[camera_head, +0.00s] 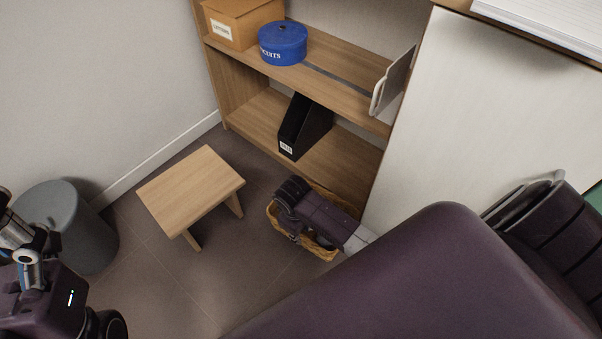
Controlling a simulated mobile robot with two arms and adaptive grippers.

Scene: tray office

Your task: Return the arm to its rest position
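My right arm comes in from the lower right, with a large dark purple link close to the camera. Its far end, with the black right gripper (290,190), is over or in front of a wicker basket (322,252) on the floor by the shelf. The fingers are too small and dark to tell open from shut, and nothing held can be made out. The arm hides much of the basket and its inside. Part of my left arm shows at the lower left edge; its gripper (28,243) cannot be read clearly.
A wooden stool (192,187) stands on the tiled floor, with a grey bin (68,223) to its left. The wooden shelf (345,68) holds a cardboard box (240,22), a blue tin (283,44), a grey tray-like item (394,84) and a black file holder (304,128). A white panel (455,125) stands right.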

